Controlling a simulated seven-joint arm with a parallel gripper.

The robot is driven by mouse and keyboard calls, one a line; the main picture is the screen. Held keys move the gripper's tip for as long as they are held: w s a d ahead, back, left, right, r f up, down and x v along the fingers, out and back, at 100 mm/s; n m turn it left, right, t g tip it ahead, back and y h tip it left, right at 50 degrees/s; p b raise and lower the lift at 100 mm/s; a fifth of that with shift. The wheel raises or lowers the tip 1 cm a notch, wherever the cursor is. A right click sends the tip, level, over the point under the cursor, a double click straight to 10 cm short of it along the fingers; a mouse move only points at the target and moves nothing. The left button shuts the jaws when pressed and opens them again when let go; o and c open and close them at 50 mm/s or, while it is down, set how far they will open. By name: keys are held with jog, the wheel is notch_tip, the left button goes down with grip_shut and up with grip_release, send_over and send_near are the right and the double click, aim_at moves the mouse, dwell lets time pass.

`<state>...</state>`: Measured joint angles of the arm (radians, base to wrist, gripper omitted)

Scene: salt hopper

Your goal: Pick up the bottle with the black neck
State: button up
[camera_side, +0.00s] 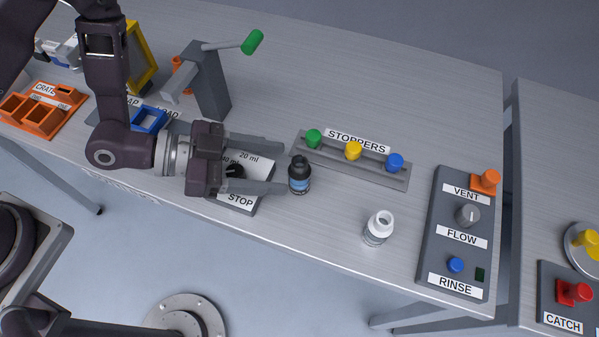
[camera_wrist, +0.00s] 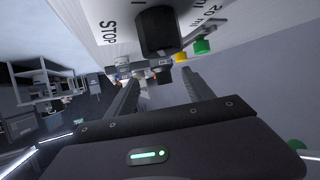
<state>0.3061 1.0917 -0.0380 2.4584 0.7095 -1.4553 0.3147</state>
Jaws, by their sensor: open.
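The bottle with the black neck (camera_side: 299,176) stands upright on the table, with a dark body and a blue label. My gripper (camera_side: 286,166) lies low and level over the table, reaching from the left, jaws open. Its fingertips are right at the bottle's left side; I cannot tell whether the bottle is between them or just beyond. In the wrist view my gripper (camera_wrist: 162,76) has its two fingers spread, with small dark and pale shapes past the tips. A white-necked bottle (camera_side: 377,229) stands apart, to the right and nearer the front edge.
A dosing panel (camera_side: 240,200) with a black knob (camera_side: 235,171) lies under my gripper; the knob looms in the wrist view (camera_wrist: 158,30). A stopper rack (camera_side: 380,176) with green, yellow and blue stoppers is behind the bottle. A vent, flow and rinse panel (camera_side: 438,235) is at right.

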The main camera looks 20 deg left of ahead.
aim_at(292, 168)
jog(key=x, duration=0.6)
jog(key=shift+w+a, duration=0.15)
jog(key=shift+a, duration=0.05)
jog(key=shift+c, duration=0.4)
grip_shut()
